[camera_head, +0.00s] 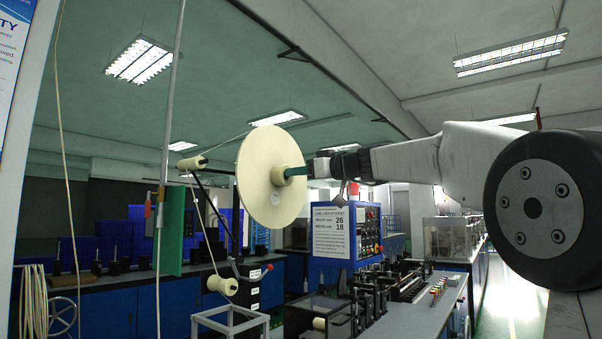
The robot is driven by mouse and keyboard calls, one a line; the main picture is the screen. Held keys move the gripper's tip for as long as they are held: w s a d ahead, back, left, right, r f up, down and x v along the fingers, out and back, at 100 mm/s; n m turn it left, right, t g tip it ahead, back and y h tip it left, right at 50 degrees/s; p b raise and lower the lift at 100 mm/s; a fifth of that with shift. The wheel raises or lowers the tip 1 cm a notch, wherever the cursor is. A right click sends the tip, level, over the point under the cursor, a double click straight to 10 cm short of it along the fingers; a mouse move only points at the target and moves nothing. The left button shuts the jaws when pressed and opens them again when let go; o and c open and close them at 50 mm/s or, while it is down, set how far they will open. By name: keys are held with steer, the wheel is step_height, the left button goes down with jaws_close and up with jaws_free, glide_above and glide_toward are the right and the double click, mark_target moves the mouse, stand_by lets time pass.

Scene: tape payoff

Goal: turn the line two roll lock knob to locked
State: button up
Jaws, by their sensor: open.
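A large cream tape roll (262,205) hangs on a stand in the middle of the camera_head view, its flat face toward my arm.
A blue control cabinet (345,242) with a white sign (331,231) stands behind and below my arm. Cream rollers (222,286) and a thin black arm sit left of the roll. A green panel (173,231) stands further left. A machine bench (420,287) extends at the right.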

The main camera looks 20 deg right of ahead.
steer(key=shift+w+a, duration=0.1)
jaws_close()
steer(key=shift+m, duration=9)
